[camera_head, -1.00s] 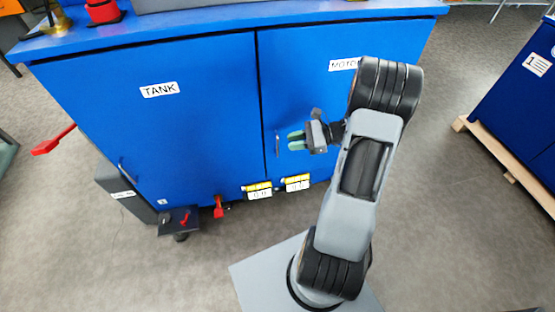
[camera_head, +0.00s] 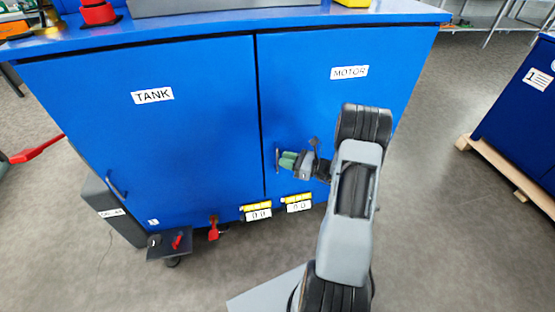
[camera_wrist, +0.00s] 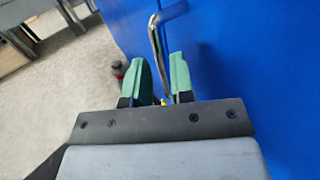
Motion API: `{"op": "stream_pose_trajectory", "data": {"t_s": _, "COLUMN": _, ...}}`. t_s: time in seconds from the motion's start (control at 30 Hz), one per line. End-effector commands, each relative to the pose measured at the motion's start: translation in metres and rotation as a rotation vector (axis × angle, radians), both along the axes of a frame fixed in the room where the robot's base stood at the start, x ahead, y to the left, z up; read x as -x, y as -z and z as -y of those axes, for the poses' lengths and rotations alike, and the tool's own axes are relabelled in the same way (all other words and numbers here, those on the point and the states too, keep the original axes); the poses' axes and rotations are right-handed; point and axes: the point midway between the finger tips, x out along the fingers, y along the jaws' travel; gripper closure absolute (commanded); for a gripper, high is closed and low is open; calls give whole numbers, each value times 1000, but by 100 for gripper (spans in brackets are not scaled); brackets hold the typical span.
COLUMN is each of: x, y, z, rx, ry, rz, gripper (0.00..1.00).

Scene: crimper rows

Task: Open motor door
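The motor door (camera_head: 350,120) is the right blue door of the cabinet, marked MOTOR, and it is shut. Its slim metal handle (camera_head: 277,160) stands upright near the door's left edge. My gripper (camera_head: 286,159) has green fingertips and is just right of the handle in the head view. In the wrist view, my gripper (camera_wrist: 160,78) is open, with a gap between its two fingers. The handle (camera_wrist: 155,45) lines up with this gap there. Whether the fingers touch it, I cannot tell.
The shut tank door (camera_head: 150,130) is to the left. Yellow-topped counters (camera_head: 257,211) and a red lever (camera_head: 213,230) sit below the doors. A black stand (camera_head: 170,244) is at lower left. A second blue cabinet (camera_head: 520,100) stands at right, with floor between.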

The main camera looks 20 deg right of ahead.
Motion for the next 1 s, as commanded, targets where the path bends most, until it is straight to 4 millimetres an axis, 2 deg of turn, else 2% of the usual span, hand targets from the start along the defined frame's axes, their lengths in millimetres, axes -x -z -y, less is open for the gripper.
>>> {"op": "stream_pose_trajectory", "data": {"t_s": 0.1, "x": -12, "y": 1, "z": -12, "rx": 1, "ry": -4, "rz": 2, "gripper": 78}}
{"op": "stream_pose_trajectory", "data": {"t_s": 0.3, "x": -23, "y": 0, "z": -23, "rx": 1, "ry": -1, "rz": 1, "gripper": 78}}
{"op": "stream_pose_trajectory", "data": {"t_s": 0.7, "x": -26, "y": -1, "z": -25, "rx": 1, "ry": 0, "rz": 1, "gripper": 78}}
{"op": "stream_pose_trajectory", "data": {"t_s": 0.93, "x": -26, "y": 0, "z": -25, "rx": 1, "ry": 0, "rz": 1, "gripper": 100}}
{"op": "stream_pose_trajectory", "data": {"t_s": 1.0, "x": -25, "y": 0, "z": -25, "rx": 1, "ry": 0, "rz": 1, "gripper": 100}}
